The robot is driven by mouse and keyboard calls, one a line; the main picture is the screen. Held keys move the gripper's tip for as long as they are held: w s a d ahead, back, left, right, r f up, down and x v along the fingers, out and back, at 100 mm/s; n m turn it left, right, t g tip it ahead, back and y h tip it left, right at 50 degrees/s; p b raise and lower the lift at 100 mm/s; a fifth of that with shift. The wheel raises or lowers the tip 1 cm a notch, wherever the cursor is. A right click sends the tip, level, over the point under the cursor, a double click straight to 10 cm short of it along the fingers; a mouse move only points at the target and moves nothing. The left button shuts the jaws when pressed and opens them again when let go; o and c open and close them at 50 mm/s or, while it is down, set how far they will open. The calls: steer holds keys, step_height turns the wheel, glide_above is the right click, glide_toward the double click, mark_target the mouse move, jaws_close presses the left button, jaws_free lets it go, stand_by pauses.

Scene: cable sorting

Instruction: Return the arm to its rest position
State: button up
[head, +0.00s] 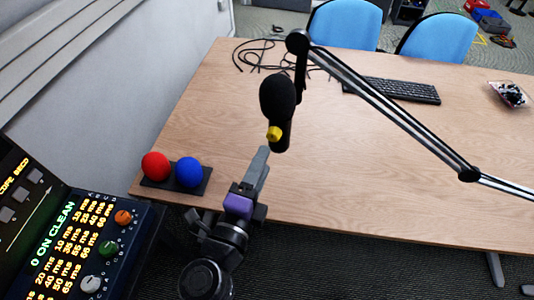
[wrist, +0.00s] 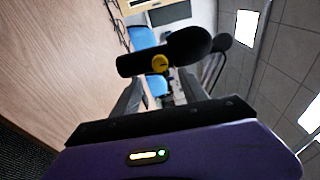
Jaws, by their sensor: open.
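My gripper (head: 262,165) is at the near edge of the table in the head view, below a black microphone. In the wrist view my gripper (wrist: 162,95) has its two grey fingers apart with nothing held between them. The black microphone (head: 279,98) has a foam head and a yellow knob, and it hangs from a jointed boom arm (head: 385,107). The microphone also shows in the wrist view (wrist: 185,47), just beyond the fingertips and apart from them as far as I can tell.
A control panel (head: 85,245) stands at the left. Blue chairs (head: 345,25) are behind.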

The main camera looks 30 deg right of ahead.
steer(key=shift+s+a, duration=0.3)
steer(key=shift+s, duration=0.05)
stand_by(0.3)
steer(key=s+d+f+n+t+y, duration=0.1)
steer(key=s+d+n+y, duration=0.2)
steer(key=s+n, duration=1)
steer(key=s+d+f+n+t+y, duration=0.1)
steer(key=s+d+n+y, duration=0.2)
steer(key=s+n+y, duration=0.7)
steer(key=shift+s+f+n, duration=0.15)
steer(key=shift+s+n, duration=2.05)
steer(key=shift+s, duration=0.1)
